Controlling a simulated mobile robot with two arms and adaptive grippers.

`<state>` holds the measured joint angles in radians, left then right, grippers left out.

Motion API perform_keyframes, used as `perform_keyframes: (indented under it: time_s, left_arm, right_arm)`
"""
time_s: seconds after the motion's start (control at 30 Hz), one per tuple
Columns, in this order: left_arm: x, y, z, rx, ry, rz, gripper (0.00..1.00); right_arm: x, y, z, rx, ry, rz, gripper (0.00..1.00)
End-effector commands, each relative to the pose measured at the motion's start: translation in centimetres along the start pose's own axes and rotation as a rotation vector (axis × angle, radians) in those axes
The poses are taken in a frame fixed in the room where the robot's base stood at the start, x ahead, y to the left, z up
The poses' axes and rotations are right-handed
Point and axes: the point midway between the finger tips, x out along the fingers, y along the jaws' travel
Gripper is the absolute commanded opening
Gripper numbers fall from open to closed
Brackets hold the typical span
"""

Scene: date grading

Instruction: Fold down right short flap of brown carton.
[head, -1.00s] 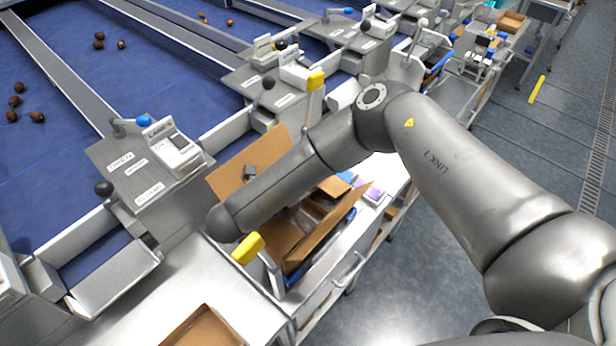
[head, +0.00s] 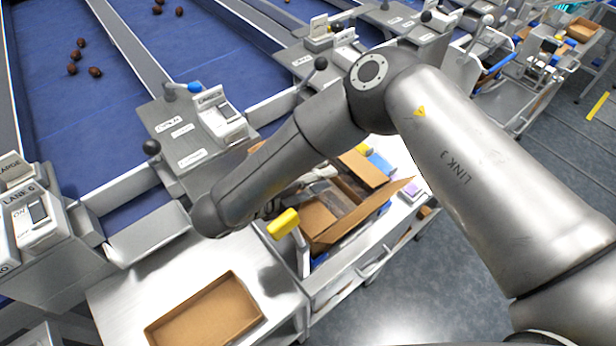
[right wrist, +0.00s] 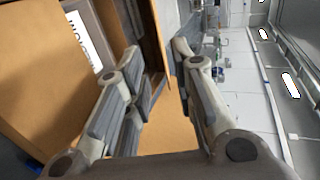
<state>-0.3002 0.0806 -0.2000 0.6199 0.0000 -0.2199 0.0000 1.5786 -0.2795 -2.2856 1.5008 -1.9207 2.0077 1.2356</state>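The brown carton (head: 318,222) stands open on the bench, with part of it hidden behind my right arm. One flap (head: 362,168) shows at its far side, and another (head: 392,203) stands out on the right, slanting upward. My right gripper (head: 322,180) is low over the carton, partly covered by its own arm. In the right wrist view its fingers (right wrist: 157,70) are apart, with a cardboard edge (right wrist: 161,45) running up between them. I cannot tell whether they touch it. A wide cardboard panel (right wrist: 35,80) fills the left. My left gripper is out of view.
A shallow brown tray (head: 258,318) lies on the steel bench at the front. A yellow-ended handle (head: 283,223) stands close beside the carton. A purple box (head: 411,190) is to its right. Lane control boxes (head: 222,118) line the blue belts behind.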

Motion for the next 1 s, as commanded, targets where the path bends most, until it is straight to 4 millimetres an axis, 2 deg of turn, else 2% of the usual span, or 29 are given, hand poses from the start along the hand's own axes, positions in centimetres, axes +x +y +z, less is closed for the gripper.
perform_keyframes:
  time_s: [0.03, 0.2, 0.53, 0.67, 0.73, 0.87, 1.0]
  left_arm:
    - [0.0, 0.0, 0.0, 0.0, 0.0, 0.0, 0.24]
    - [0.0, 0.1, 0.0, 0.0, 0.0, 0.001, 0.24]
    - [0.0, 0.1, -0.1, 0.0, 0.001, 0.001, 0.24]
    - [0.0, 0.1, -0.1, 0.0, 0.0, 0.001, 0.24]
    - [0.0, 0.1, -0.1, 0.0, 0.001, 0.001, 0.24]
    - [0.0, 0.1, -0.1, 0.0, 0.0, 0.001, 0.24]
    - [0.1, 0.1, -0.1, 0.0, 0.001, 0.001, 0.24]
  right_arm:
    - [-0.8, 0.0, 0.1, 0.0, -0.003, -0.002, 0.24]
    - [-2.3, 0.0, 0.1, 0.001, -0.001, -0.001, 0.24]
    - [-2.6, 0.0, 0.0, 0.0, 0.001, 0.0, 0.24]
    - [-2.6, 0.1, -0.1, -0.007, 0.014, 0.018, 0.09]
    - [-2.5, 0.3, -0.3, -0.023, 0.044, 0.063, 0.0]
    - [-2.4, 0.8, -0.8, -0.083, 0.142, 0.232, 0.0]
    - [-2.2, 0.6, -1.1, -0.153, 0.243, 0.483, 0.0]
